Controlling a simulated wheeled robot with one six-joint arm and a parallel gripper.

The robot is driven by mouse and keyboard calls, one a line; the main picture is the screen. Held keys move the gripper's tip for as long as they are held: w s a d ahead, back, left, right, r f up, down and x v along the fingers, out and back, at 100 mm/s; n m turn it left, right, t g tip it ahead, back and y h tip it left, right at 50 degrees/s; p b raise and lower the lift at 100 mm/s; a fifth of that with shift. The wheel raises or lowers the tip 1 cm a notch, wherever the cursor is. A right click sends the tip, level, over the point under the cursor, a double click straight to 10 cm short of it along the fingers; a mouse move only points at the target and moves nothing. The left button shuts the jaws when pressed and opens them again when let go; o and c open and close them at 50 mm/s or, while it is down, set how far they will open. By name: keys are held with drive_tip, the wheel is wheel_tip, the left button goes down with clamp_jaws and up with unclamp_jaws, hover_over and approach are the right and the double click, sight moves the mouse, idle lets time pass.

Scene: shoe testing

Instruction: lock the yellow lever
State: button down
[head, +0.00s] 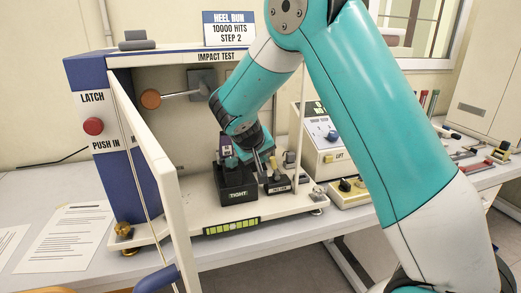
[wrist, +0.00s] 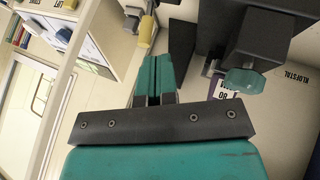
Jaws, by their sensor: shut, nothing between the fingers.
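The yellow lever (head: 272,164) stands on a small black labelled block (head: 278,184) inside the impact test machine. In the wrist view the yellow lever (wrist: 148,31) shows at the top, just beyond the fingertips and apart from them. My gripper (head: 259,166) is at the lever's left, close to it; whether it touches cannot be told from the head view. In the wrist view my gripper (wrist: 153,62) has its teal fingers together with nothing between them. The lever's lower end and pivot are partly hidden.
A black block marked TIGHT (head: 237,194) stands left of the lever, with a teal knob (wrist: 243,81) on it. The machine's open white door (head: 150,160) is at the left. An orange-tipped hammer (head: 151,99) is behind. A control box marked LIFT (head: 325,140) stands right.

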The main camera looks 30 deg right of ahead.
sight(274, 167)
drive_tip(key=p+x, duration=0.2)
drive_tip(key=x, duration=0.5)
drive_tip(key=shift+a, duration=0.1)
